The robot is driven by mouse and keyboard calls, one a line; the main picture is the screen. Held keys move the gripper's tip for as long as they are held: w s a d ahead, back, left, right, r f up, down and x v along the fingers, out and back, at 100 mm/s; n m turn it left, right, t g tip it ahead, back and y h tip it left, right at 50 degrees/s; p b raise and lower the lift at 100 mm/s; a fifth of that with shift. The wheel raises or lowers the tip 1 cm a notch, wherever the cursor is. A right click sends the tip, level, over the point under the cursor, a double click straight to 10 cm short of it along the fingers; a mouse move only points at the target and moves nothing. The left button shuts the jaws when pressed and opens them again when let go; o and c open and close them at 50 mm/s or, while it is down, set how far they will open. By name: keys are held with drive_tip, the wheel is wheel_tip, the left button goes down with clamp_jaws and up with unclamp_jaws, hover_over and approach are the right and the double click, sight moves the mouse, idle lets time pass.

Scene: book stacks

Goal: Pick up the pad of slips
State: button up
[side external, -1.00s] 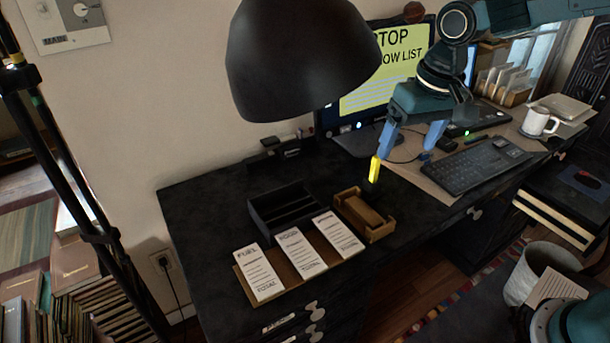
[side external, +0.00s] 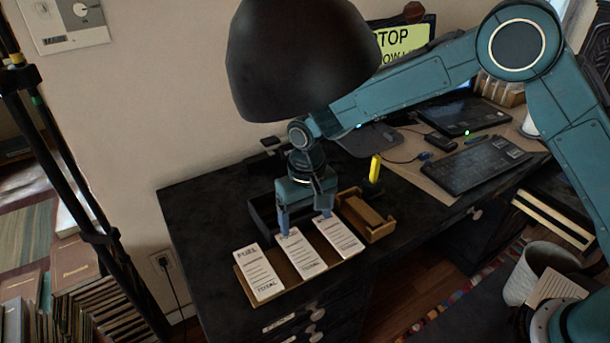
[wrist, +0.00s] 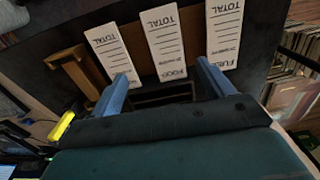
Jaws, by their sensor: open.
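Three white printed pads of slips lie side by side on a brown board (side external: 290,282): a left one headed FUEL (side external: 259,273), a middle one (side external: 302,256) and a right one (side external: 340,237). In the wrist view, the middle pad (wrist: 165,42) reads FOOD and TOTAL. The FUEL pad (wrist: 224,35) is right of it and the third pad (wrist: 112,52) left. My gripper (side external: 304,220) points down, open and empty, near the top end of the middle pad. Its blue fingers also show in the wrist view (wrist: 162,73), either side of that pad's heading end. I cannot tell whether they touch anything.
A black compartment tray (side external: 262,217) stands behind the pads, partly hidden by my gripper. A wooden box (side external: 380,232) is on their right, with an upright yellow object (side external: 375,168) behind it. A dark lamp shade (side external: 300,60) hangs above. The desk's left part is clear.

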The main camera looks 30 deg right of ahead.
sight(302, 253)
drive_tip(key=shift+a+f, duration=0.6)
drive_tip(key=shift+f, duration=3.95)
drive_tip(key=c, duration=1.1)
